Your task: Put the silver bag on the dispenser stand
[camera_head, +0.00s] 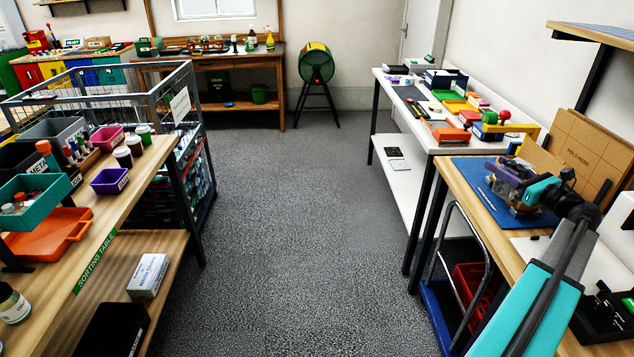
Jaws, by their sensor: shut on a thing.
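My gripper (522,184), with teal and purple parts, is over the wooden bench at the right and is shut on a small shiny grey-brown thing, which looks like the silver bag (521,195). The bag is low over a blue mat (487,211), and I cannot tell whether it touches the mat. The jaws partly hide it. I cannot make out the dispenser stand for certain; the area around the bag is small and partly covered by my gripper and arm.
Flattened cardboard (590,152) leans behind the bench (455,177). A black device (602,318) sits at the bench's lower right. A white table (385,75) with many items stands beyond. A sorting table (125,225) with bins is at the left. The grey floor (290,220) between is clear.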

